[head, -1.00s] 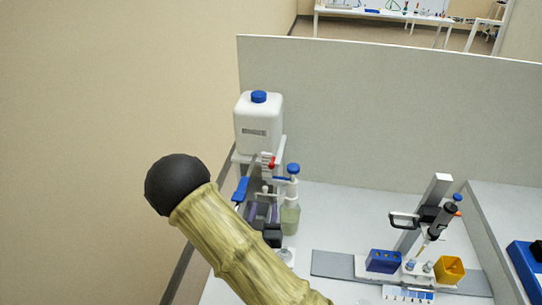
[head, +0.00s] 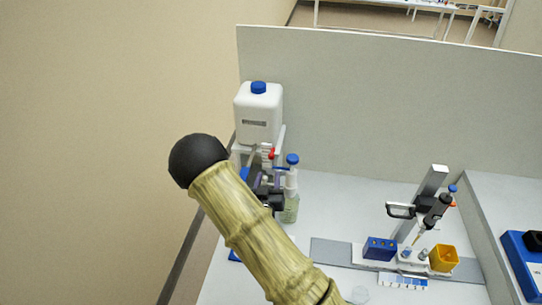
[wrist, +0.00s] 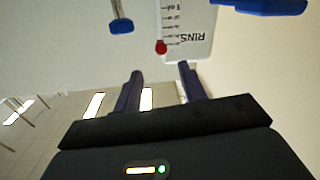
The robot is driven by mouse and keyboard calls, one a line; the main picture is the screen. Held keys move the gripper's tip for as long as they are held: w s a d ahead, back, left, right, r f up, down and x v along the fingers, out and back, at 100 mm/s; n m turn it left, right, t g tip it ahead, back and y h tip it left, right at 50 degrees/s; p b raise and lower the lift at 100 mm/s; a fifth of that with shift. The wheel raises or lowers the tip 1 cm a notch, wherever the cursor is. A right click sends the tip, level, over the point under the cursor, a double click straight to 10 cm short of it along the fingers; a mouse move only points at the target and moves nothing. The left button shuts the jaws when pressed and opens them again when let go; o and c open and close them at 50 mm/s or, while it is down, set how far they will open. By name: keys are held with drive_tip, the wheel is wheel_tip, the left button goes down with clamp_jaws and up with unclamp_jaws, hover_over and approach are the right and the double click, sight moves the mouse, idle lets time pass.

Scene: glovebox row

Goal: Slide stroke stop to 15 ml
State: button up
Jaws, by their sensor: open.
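A red stop knob (wrist: 161,47) sits on a white scale strip (wrist: 172,20) with ml marks in the wrist view; I cannot read its setting surely. Red also shows in the head view (head: 271,154) beside the blue-capped bottle (head: 290,208). My gripper (wrist: 160,73) is open, its dark fingers apart and empty. The knob lies just beyond the fingertips, roughly between them, and does not appear touched. In the head view, my arm hides part of the gripper and the dispenser.
A white canister (head: 258,125) with a blue cap stands on a stand at the back left. A pipette stand (head: 432,185), a blue block (head: 380,248) and a yellow cup (head: 443,258) are to the right. A grey panel (head: 390,110) closes the back. Bench between is mostly clear.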

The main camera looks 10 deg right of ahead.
sight(271, 158)
drive_tip(key=p+x, duration=0.3)
drive_tip(key=x, duration=0.5)
drive_tip(key=shift+w+r, duration=0.1)
drive_tip(key=shift+w+p, duration=0.3)
drive_tip(key=shift+w, duration=0.2)
clamp_jaws()
